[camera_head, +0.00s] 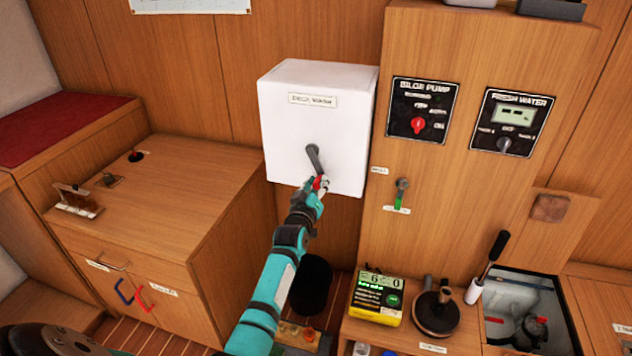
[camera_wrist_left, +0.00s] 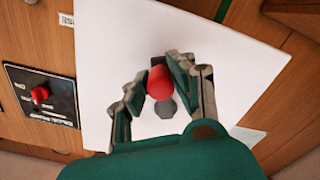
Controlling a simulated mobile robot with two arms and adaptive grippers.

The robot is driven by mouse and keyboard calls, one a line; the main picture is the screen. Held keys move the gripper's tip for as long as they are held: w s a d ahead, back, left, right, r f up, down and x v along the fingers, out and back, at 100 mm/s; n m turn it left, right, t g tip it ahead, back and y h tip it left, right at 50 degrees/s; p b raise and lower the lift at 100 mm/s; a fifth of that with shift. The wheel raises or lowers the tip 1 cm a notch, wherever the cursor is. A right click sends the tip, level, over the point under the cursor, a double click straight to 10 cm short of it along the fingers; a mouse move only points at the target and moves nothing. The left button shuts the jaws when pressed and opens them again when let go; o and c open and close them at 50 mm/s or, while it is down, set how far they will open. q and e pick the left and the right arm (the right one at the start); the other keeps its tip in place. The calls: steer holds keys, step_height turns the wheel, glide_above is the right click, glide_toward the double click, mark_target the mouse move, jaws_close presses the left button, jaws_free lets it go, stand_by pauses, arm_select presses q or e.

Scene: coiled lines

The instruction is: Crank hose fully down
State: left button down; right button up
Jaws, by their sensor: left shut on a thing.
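A white box (camera_head: 285,125) with a label on its front hangs on the wooden wall; it fills much of the left wrist view (camera_wrist_left: 220,60). A dark crank arm (camera_head: 313,158) sits on its front face, pointing down and slightly right. Its red knob (camera_wrist_left: 159,82) lies between the fingers of my left gripper (camera_head: 319,184), which is shut on it. The fingers hide part of the knob in the head view. No hose shows clearly. My right gripper is not in view.
The bilge pump panel (camera_head: 420,109) and fresh water panel (camera_head: 511,123) are right of the box. A small lever (camera_head: 402,190) sits below them. A yellow device (camera_head: 378,297) and an open hatch (camera_head: 520,290) are lower right. A wooden cabinet (camera_head: 170,195) stands left.

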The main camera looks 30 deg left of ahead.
arm_select(q)
steer(key=shift+w+d+r+n+p, duration=0.15)
steer(key=shift+d+r+n+p, duration=0.25)
steer(key=shift+d+n, duration=0.45)
steer(key=shift+w+d+r+n+p, duration=0.15)
steer(key=shift+n+p, duration=0.15)
steer(key=shift+n, duration=0.25)
steer(key=shift+s+d+r+n+p, duration=0.15)
steer(key=shift+n+p, duration=0.1)
steer(key=shift+n, duration=0.25)
steer(key=shift+w+d+r+n+p, duration=0.1)
steer(key=shift+d+r+n+p, duration=0.25)
steer(key=shift+n, duration=0.4)
steer(key=shift+w+d+r+n+p, duration=0.1)
steer(key=shift+d+r+n+p, duration=0.1)
steer(key=shift+r+n+p, duration=0.35)
steer(key=shift+w+d+r+n+p, duration=0.15)
steer(key=shift+d+r+n, duration=0.15)
steer(key=shift+n, duration=0.6)
steer(key=c, duration=1.1)
jaws_free()
steer(key=shift+s, duration=0.1)
steer(key=v, duration=0.7)
steer(key=shift+s, duration=0.2)
